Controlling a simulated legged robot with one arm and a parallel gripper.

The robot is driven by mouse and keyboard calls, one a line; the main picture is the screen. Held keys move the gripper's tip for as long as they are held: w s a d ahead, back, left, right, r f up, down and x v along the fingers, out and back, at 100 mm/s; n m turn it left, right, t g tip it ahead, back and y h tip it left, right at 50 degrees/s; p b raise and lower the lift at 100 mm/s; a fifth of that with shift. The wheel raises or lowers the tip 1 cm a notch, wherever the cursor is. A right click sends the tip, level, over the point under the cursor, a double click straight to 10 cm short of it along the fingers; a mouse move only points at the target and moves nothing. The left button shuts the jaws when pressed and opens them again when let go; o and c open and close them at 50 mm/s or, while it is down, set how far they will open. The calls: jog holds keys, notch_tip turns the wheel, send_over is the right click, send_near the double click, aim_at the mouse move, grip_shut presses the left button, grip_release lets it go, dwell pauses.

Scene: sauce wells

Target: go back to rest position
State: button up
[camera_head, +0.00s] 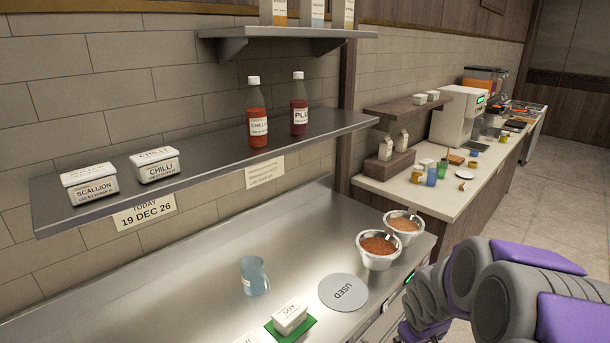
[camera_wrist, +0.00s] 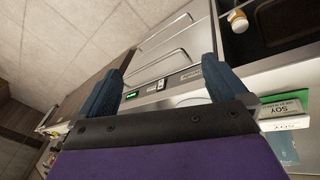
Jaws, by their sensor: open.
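In the wrist view my gripper (camera_wrist: 163,68) is open and empty, its two dark blue fingers spread apart. Behind them are a metal drawer front (camera_wrist: 175,45) and a panel with a small green display (camera_wrist: 129,95); no object is between the fingers. In the head view my folded purple and grey arm (camera_head: 500,290) is at the lower right, beside the front edge of the steel counter (camera_head: 200,290). The fingers cannot be made out there.
On the counter stand two bowls of sauce (camera_head: 379,250) (camera_head: 404,227), a round USED mat (camera_head: 343,292), a blue cup (camera_head: 255,276) and a soy tub (camera_head: 290,317) on a green mat. The shelf (camera_head: 215,155) holds tubs and bottles. Floor (camera_head: 550,200) at right is clear.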

jog(key=s+a+r+m+g, duration=0.1)
jog(key=s+a+r, duration=0.2)
jog(key=s, duration=0.7)
jog(key=s+a+r+m+g+y, duration=0.1)
jog(key=s+a+r, duration=0.3)
jog(key=s, duration=0.6)
jog(key=s+a+r+m+g+y, duration=0.1)
jog(key=s+a, duration=0.4)
jog(key=s, duration=0.5)
notch_tip(320, 180, up, 2)
jog(key=shift+s+r+g, duration=0.2)
jog(key=shift+s+g, duration=0.05)
jog(key=shift+g, duration=0.65)
jog(key=shift+a, duration=0.1)
